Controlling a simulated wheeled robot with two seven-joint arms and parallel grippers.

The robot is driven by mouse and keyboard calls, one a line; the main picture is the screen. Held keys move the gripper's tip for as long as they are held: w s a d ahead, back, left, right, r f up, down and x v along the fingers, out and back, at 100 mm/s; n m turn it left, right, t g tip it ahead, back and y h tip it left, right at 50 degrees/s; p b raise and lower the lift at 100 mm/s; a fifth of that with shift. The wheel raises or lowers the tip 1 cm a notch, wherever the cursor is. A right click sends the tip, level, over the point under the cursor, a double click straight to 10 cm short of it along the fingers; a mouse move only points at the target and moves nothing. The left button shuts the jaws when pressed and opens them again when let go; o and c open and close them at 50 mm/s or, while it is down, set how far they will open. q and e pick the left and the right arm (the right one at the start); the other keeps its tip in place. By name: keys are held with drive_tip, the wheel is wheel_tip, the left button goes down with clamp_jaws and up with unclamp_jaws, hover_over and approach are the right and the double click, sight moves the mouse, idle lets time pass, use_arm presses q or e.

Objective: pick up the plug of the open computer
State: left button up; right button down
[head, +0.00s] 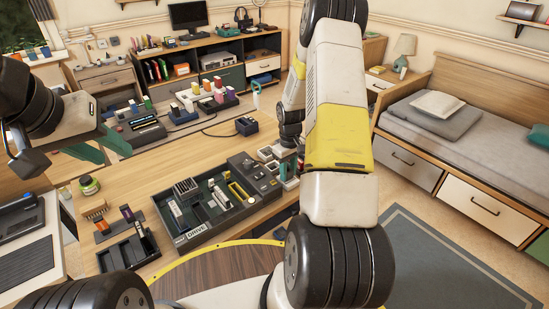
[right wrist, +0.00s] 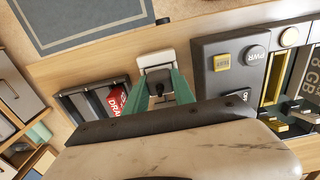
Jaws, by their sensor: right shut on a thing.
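The open computer is a dark grey case (head: 190,238) marked "DRIVE" on the wooden desk, with its power-button panel beside my right gripper in the right wrist view (right wrist: 225,80). My right gripper (head: 288,172) is at the case's right end, near the desk edge. In the right wrist view its green fingers (right wrist: 158,92) are shut on a small dark piece at a pale block, which looks like the plug (right wrist: 155,60). The fingers hide part of it, and I cannot tell whether it is lifted. My left gripper (head: 100,146) is apart, over the desk's left side, with green fingers spread and empty.
A small tray (right wrist: 75,92) with a red "DRAM" piece lies beside my right gripper.

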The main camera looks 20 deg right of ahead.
sight(288, 170)
drive_tip(key=shift+r, duration=0.45)
wheel_tip(288, 170, up, 2)
drive_tip(key=shift+r, duration=0.25)
drive_tip(key=s+a+r, duration=0.1)
drive_tip(key=s+a, duration=0.2)
drive_tip(key=s, duration=0.4)
drive_tip(key=s+a, duration=0.4)
drive_tip(key=s, duration=0.3)
drive_tip(key=shift+s+r, duration=0.15)
drive_tip(key=shift+r, duration=2.3)
drive_tip(key=shift+a, duration=0.1)
